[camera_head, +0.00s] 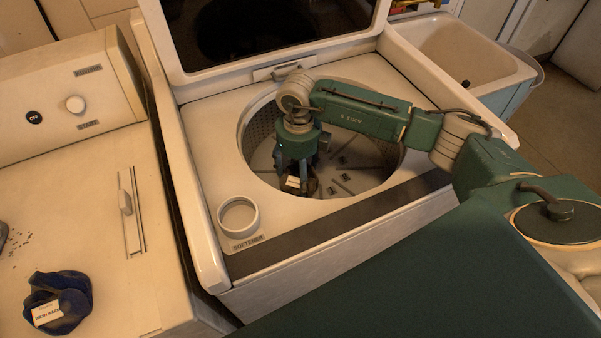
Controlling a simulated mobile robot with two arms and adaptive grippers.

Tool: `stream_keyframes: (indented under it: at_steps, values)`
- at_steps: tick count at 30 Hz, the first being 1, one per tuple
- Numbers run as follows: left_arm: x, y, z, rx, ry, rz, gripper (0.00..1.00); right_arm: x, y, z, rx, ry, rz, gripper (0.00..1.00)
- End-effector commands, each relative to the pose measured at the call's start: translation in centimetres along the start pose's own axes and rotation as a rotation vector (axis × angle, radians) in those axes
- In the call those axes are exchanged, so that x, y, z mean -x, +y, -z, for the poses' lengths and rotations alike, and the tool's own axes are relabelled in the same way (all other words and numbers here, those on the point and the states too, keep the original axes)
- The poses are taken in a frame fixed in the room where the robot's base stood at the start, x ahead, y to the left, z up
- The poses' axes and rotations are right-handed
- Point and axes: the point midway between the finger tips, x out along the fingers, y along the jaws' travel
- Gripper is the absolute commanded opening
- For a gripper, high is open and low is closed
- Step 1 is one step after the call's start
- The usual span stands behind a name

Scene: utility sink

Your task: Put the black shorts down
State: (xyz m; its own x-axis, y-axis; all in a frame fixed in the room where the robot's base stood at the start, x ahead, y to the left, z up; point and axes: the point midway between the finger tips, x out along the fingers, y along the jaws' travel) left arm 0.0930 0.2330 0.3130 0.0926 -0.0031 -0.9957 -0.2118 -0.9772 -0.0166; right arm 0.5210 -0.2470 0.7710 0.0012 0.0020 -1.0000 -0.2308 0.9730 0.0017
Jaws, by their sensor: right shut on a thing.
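My right gripper (298,178) reaches down into the open drum of the top-loading washer (190,180). It is shut on a small dark cloth item, the black shorts (312,187), with a pale label (293,182) showing at the fingers. The fingers hide much of the shorts, and I cannot tell whether they touch the drum floor. My left gripper is not in view.
A blue cloth (68,312) with a white label lies on the machine top at left. The softener cup (239,215) is by the drum's front left. The raised lid (270,30) stands behind, and a sink (460,55) is at the back right.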

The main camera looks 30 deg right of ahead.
Motion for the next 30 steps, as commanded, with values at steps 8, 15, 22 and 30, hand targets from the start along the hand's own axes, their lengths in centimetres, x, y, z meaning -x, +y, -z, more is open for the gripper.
stream_keyframes:
  at_steps: [8,15,22,30]
  values:
    - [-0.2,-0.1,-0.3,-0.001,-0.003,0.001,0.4,-0.2,0.0,0.1,0.0,0.002,0.0,0.92]
    - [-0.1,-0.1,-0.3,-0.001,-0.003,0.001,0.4,-0.2,0.0,0.0,0.0,0.001,-0.001,0.92]
    - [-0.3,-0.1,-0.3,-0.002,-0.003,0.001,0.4,1.4,0.0,-0.1,0.0,-0.003,0.0,0.92]
    - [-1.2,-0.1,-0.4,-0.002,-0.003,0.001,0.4,7.2,0.0,-0.1,0.002,-0.005,0.001,0.92]
